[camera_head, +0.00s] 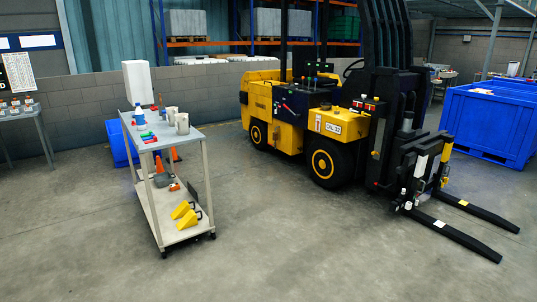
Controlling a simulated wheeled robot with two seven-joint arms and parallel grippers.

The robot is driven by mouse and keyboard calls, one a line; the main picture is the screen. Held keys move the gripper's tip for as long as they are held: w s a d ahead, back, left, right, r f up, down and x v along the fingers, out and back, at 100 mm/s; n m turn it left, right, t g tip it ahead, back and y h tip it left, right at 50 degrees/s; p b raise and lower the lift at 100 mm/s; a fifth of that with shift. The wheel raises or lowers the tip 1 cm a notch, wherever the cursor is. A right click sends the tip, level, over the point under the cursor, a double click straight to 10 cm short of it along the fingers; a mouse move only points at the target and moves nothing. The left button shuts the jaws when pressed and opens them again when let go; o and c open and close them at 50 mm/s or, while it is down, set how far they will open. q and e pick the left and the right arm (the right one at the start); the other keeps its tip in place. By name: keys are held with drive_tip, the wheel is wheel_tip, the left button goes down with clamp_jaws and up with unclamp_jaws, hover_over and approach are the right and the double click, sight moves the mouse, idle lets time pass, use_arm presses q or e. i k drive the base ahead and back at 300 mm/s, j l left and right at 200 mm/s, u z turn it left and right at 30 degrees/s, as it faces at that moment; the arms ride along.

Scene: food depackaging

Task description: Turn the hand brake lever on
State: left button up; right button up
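A yellow and black forklift (275,115) stands in the middle right, its forks pointing to the lower right. A small red-tipped lever (288,108) shows on the dark side panel of its operator area; it looks like the hand brake lever, but it is too small to tell its exact position. Several coloured knobs (322,68) sit on the console above it. Neither of my grippers is in view.
A metal cart (180,141) with bottles and mugs on top and yellow wedges (183,214) below stands left of the forklift. The forks (455,235) lie low over the floor. A blue crate (492,125) is at right. The foreground floor is clear.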

sight(298, 116)
drive_tip(key=i, duration=5.8)
drive_tip(key=i+u, duration=0.15)
drive_tip(key=i, duration=0.35)
drive_tip(key=i+l, duration=0.15)
drive_tip(key=i, duration=0.4)
drive_tip(key=i+l+u, duration=0.15)
drive_tip(key=i, duration=0.4)
drive_tip(key=i+l, duration=0.1)
drive_tip(key=i, duration=0.4)
drive_tip(key=j+u, duration=0.05)
